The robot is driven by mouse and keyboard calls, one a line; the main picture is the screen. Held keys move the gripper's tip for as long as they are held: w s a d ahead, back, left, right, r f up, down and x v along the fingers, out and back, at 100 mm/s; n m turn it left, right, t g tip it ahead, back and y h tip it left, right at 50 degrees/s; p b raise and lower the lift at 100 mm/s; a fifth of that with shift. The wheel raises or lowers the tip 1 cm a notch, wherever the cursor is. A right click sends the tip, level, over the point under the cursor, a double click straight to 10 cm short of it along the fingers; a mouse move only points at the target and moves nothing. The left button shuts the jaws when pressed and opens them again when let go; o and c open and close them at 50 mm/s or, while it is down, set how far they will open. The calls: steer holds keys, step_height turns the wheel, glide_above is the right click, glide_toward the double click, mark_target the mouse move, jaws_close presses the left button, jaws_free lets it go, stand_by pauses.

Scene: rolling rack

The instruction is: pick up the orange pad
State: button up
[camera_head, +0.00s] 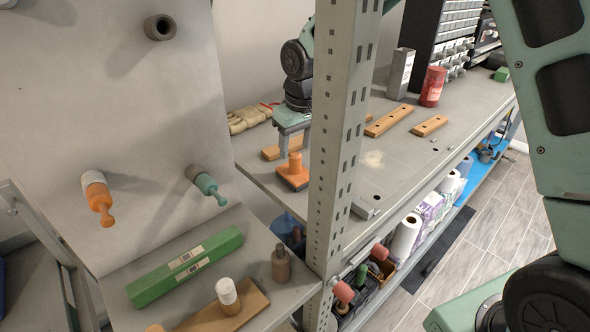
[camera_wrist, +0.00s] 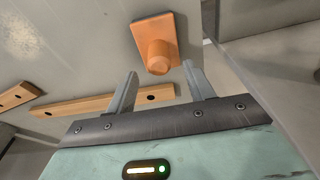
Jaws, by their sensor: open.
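The orange pad (camera_head: 293,177) is a flat square plate with a round knob standing up from it. It lies on the grey shelf, just left of the perforated upright in the head view. The pad (camera_wrist: 168,30) shows whole in the wrist view, with its knob facing the camera. My gripper (camera_head: 294,143) is above the pad, pointing down, in the head view. In the wrist view my gripper (camera_wrist: 158,80) is open, its two fingers apart, with the knob just beyond the gap between the fingertips. Nothing is held. Whether the fingers touch the knob cannot be told.
The perforated metal upright (camera_head: 345,120) stands close right of my gripper. Wooden bars with holes (camera_head: 388,121) lie on the shelf (camera_head: 400,150), one (camera_wrist: 100,103) near the fingers. A red can (camera_head: 432,87) stands farther back. A green box (camera_head: 186,266) lies on the nearer shelf.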

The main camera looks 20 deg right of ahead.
mark_target(296, 154)
steer(key=shift+w+f+p, duration=0.2)
steer(key=shift+f+p, duration=0.95)
steer(key=shift+f, duration=1.55)
steer(key=c, duration=1.1)
